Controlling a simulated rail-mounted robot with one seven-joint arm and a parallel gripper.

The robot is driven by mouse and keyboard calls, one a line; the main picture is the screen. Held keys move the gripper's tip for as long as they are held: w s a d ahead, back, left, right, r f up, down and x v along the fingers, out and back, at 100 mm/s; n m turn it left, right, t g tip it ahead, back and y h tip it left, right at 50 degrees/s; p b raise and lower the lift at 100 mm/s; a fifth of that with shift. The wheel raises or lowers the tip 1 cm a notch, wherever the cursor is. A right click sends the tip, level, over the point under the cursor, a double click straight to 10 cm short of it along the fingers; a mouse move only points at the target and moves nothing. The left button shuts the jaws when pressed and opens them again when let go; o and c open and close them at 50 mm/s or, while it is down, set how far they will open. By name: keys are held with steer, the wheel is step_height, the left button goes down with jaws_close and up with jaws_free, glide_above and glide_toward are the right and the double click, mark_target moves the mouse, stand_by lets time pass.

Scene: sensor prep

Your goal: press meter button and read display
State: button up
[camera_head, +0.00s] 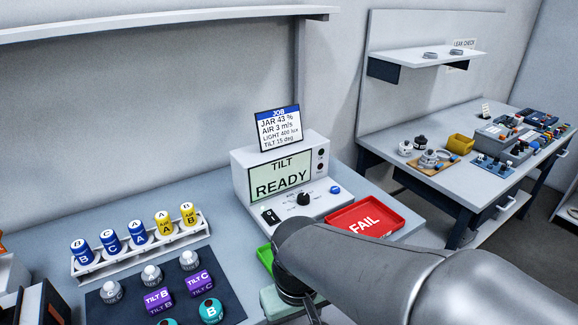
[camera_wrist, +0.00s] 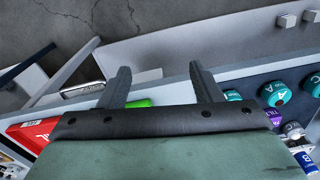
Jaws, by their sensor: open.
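The meter (camera_head: 240,170) is a white box with a sloped front at the back of the bench in the head view. Its display (camera_head: 280,177) reads TILT READY. Below it are a black dial knob (camera_head: 303,199), a blue button (camera_head: 335,190) at the right and a dark socket or switch (camera_head: 270,215) at the left. A job card (camera_head: 278,129) on top lists JAR 43 %, AIR 3 m/s, LIGHT 400 lux and TILT 15 deg. My gripper (camera_wrist: 162,84) is open and empty in the wrist view. In the head view my arm largely hides it, in front of the meter.
A red FAIL tray (camera_head: 390,216) lies right of the meter, and a green tray (camera_head: 265,256) is partly behind my arm. A rack (camera_head: 139,250) of blue and yellow jars and a dark mat (camera_head: 229,290) with sensors are at the left. A second bench (camera_head: 470,190) stands right.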

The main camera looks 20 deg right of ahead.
jaws_close()
stand_by(1.7)
